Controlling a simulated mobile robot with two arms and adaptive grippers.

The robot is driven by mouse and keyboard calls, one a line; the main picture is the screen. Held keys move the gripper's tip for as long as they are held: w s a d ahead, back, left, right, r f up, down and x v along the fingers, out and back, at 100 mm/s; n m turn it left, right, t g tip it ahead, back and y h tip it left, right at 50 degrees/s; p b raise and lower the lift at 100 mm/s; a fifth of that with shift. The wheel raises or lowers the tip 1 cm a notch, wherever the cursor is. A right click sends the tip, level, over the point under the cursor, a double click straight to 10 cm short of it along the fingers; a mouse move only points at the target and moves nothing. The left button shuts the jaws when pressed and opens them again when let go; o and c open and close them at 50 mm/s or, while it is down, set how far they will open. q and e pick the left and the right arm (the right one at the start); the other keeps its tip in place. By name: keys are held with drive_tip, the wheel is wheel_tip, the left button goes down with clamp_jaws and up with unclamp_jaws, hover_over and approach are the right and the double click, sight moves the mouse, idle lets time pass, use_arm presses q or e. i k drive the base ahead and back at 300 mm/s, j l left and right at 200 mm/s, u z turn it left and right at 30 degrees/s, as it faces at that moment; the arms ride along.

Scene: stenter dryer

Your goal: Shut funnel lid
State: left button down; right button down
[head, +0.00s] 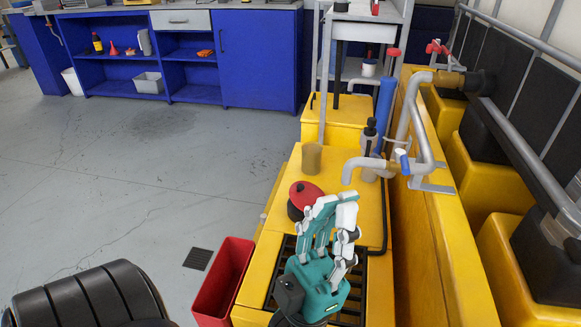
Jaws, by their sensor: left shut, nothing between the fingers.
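A round red lid (307,194) sits at the dark funnel (294,212) on the yellow unit, near the middle of the head view. The lid's face shows from above; I cannot tell whether it lies fully flat on the funnel. My left gripper (342,203), teal and grey, is just right of and in front of the lid, over the yellow top. Its fingers curve together at the tips, shut and empty. Its fingers hide the area right beside the lid, and any contact is unclear. My right gripper is not in view.
A dark slatted grate (379,292) lies under the left gripper. A red bin (222,283) stands left of the yellow unit. Open grey floor (130,180) lies to the left.

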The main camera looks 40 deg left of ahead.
sight(303, 194)
drive_tip(key=j+u, duration=0.35)
drive_tip(key=i+j+u, duration=0.15)
drive_tip(key=u, duration=0.2)
drive_tip(key=j+u, duration=0.1)
drive_tip(key=u, duration=0.2)
